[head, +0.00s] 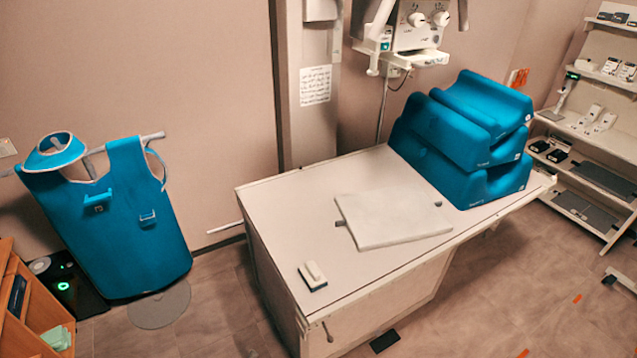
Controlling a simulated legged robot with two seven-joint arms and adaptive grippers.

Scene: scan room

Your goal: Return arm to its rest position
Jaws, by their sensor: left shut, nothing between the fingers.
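Neither of my arms shows in the head view, and I see no gripper. I cannot tell where my left or right arm stands relative to its rest position. The nearest large thing is a white-topped table (290,225) in the middle of the view. A flat pale panel (385,217) lies on its top. A small white and dark block (313,275) sits near its front left corner. Blue foam positioning blocks (460,135) are stacked on its far right end.
A blue apron (125,225) and collar (55,150) hang on the left wall. A wooden cabinet (40,325) stands at lower left. X-ray equipment (415,38) hangs above the table. Shelves (590,140) line the right side.

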